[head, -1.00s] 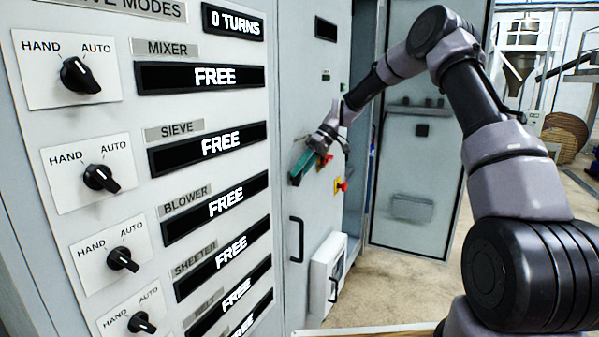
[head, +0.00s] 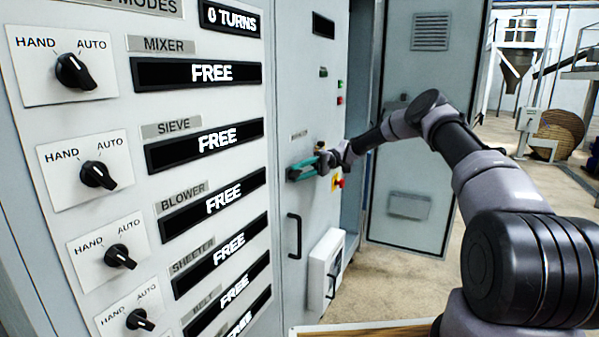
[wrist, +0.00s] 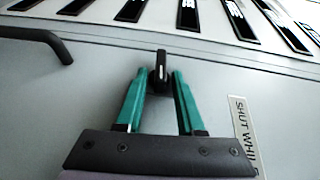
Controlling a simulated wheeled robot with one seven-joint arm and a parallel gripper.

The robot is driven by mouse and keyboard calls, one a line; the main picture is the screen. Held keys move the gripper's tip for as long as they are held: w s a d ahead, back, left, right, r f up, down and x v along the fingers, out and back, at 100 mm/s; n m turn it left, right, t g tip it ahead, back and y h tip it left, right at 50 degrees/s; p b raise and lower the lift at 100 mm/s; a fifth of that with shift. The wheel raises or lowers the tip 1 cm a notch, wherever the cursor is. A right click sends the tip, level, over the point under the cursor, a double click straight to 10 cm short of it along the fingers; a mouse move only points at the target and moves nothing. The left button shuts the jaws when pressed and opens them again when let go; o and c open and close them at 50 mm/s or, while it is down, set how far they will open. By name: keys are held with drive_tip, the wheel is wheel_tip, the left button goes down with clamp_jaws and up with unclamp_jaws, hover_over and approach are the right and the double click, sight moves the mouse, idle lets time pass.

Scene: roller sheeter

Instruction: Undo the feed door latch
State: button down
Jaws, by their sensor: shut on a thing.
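A small black latch lever (wrist: 161,70) stands out from the grey panel door (wrist: 75,100) in the wrist view. My gripper (wrist: 158,75) has teal fingers, one on each side of the lever, and is shut on it near the fingertips. The lever points roughly along the fingers. In the head view my gripper (head: 296,172) is against the door (head: 312,110), and it hides the latch there. A label reading "SHUT WHIL…" (wrist: 243,135) is beside the gripper in the wrist view.
A black bar handle (head: 295,238) is below my gripper, with a white box (head: 326,270) to its lower right. A red and yellow button (head: 338,181) sits close right of the gripper. The mode panel with its knobs (head: 98,174) fills the left.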

drive_tip(key=shift+f+g+y, duration=0.1)
drive_tip(key=shift+g+y, duration=0.2)
drive_tip(key=shift+y, duration=0.1)
drive_tip(key=shift+m, duration=0.3)
drive_tip(key=c, duration=0.9)
unclamp_jaws()
drive_tip(key=shift+o, duration=0.2)
drive_tip(key=v, duration=1)
drive_tip(key=shift+w+d+f, duration=0.15)
drive_tip(key=shift+w+d, duration=0.15)
